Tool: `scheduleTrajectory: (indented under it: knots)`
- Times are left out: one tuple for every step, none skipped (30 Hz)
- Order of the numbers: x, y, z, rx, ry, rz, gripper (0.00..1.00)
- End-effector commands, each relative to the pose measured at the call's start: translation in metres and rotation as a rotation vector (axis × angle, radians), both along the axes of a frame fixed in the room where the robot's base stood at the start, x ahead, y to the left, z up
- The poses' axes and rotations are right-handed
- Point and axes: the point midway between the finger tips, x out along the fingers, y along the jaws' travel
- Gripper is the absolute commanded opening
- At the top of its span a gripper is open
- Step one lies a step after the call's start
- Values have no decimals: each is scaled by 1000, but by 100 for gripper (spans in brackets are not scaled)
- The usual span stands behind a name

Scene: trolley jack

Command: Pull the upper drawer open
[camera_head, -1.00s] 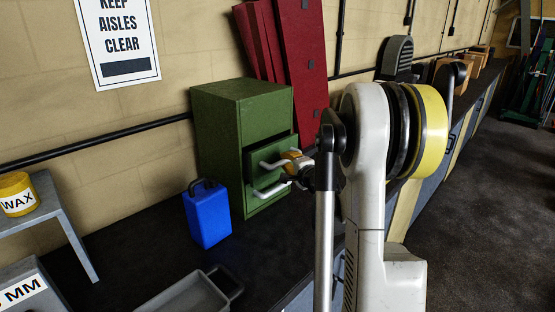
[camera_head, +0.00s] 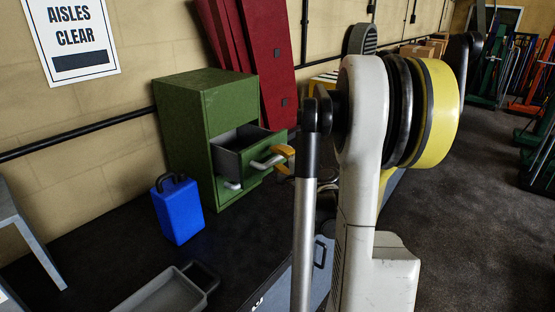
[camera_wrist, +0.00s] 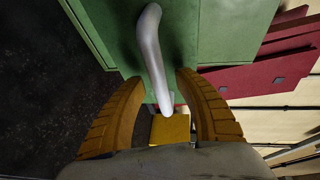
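The green cabinet (camera_head: 190,127) stands on the dark bench against the wall. Its upper drawer (camera_head: 242,152) is pulled partly out, and its grey inside shows from above. The drawer's pale bar handle (camera_head: 263,164) is on the green front. My gripper (camera_head: 284,159) is at the right end of this handle, its yellow fingers apart. In the wrist view, the handle (camera_wrist: 151,45) runs down between the two fingers of my gripper (camera_wrist: 160,82), with a visible gap on both sides. A lower handle (camera_head: 232,185) shows partly beneath the open drawer.
A blue canister (camera_head: 178,212) stands just left of the cabinet. A grey tray (camera_head: 165,290) lies nearer on the bench (camera_head: 100,245). Dark red panels (camera_head: 262,50) lean on the wall behind the cabinet. Open floor (camera_head: 480,220) lies to the right.

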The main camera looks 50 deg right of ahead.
Motion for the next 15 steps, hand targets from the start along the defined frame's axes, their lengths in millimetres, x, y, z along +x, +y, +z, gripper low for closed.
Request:
scheduleTrajectory:
  knots:
    - [0, 0, 0, 0, 0, 0, 39]
    - [0, 0, 0, 0, 0, 0, 39]
    - [0, 0, 0, 0, 0, 0, 39]
    - [-1, 0, 0, 0, 0, 0, 39]
    - [-3, 1, 1, 0, 0, 0, 39]
    - [-6, 2, 1, 0, 0, -1, 39]
    - [-9, 2, 2, 0, 0, -2, 39]
    - [-13, 4, 3, 0, 0, -2, 39]
    - [-19, 6, 4, 0, 0, -1, 39]
    - [-25, 8, 5, 1, 0, -2, 39]
    - [-31, 9, 6, 1, -1, -3, 39]
    - [-40, 12, 8, 1, -1, -3, 39]
    - [-46, 15, 9, 1, -1, -3, 39]
    - [-53, 17, 10, 0, 0, -4, 39]
    - [-62, 20, 12, -1, 0, -3, 39]
